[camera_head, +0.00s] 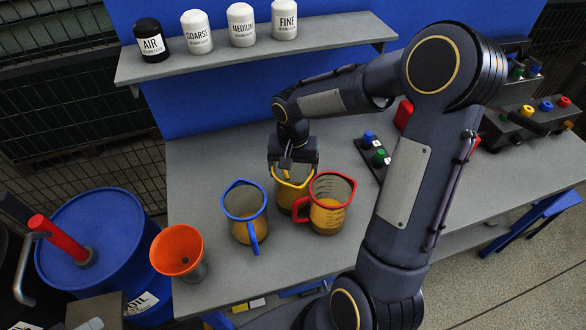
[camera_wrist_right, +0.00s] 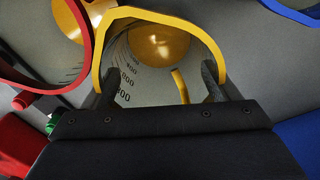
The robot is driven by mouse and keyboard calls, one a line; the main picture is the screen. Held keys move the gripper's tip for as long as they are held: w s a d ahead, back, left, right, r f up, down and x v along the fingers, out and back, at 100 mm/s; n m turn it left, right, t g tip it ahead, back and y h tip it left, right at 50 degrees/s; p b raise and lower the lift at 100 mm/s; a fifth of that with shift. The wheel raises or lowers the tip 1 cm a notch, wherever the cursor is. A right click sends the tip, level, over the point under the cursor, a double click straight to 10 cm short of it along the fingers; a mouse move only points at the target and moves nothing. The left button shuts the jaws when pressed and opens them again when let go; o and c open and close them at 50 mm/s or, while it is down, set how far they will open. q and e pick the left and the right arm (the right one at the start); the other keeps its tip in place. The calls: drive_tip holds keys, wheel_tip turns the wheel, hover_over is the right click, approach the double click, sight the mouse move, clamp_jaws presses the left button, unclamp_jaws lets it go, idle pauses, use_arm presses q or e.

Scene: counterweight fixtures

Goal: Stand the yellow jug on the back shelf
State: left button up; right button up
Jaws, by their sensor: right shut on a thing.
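The yellow jug (camera_head: 290,192) is a clear jug with a yellow rim and amber liquid inside. It is upright at the bench, between the blue-rimmed jug (camera_head: 245,205) and the red-rimmed jug (camera_head: 328,205). I cannot tell whether its base touches the bench. My right gripper (camera_head: 292,164) is shut on it from above, at the rim. In the wrist view the yellow rim (camera_wrist_right: 158,13) arches beyond the two fingers, with scale marks on the wall. The back shelf (camera_head: 270,47) is a grey ledge on the blue panel. My left gripper is not in view.
A black AIR canister (camera_head: 151,42) and white COARSE (camera_head: 196,32), MEDIUM (camera_head: 241,26) and FINE (camera_head: 285,20) canisters stand on the shelf. An orange funnel (camera_head: 178,250) is at the front left. A button box (camera_head: 374,157) lies right of the jugs. The bench behind the jugs is clear.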

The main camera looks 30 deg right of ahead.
drive_tip(key=shift+f, duration=0.15)
drive_tip(key=shift+f, duration=0.2)
drive_tip(key=o, duration=1.4)
drive_tip(key=shift+r, duration=0.1)
